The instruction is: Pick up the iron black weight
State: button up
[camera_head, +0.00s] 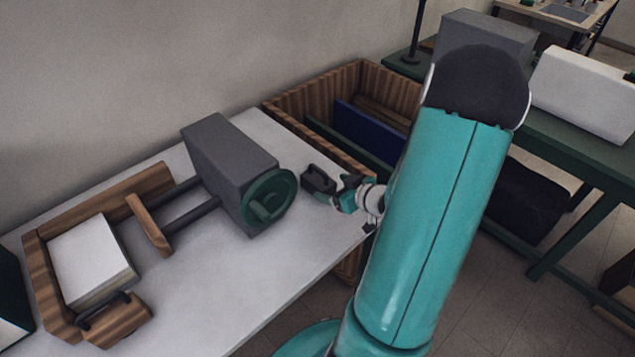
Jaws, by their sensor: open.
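A small black block with a loop handle on top, which looks like the iron black weight (317,184), sits on the white tabletop near its back right edge, right of the green handwheel. My gripper (341,194) is open just right of the weight, with its fingers pointing left towards it. In this view the fingers come right up to the weight's right side. I cannot tell whether they touch it. My teal arm hides what lies behind and to the right of the gripper.
A grey press block with a green handwheel (268,200) stands left of the weight, on dark rods. A wooden frame (46,283) holds a pale book block (92,258) at left. A wooden crate (288,113) with boards adjoins the table's far side. The front tabletop (225,290) is clear.

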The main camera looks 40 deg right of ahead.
aim_at(328, 184)
jog(key=x, duration=0.6)
jog(key=shift+w+d+f, duration=0.2)
jog(key=shift+w, duration=0.1)
jog(key=shift+c, duration=0.4)
grip_shut()
jog(key=shift+r, duration=0.1)
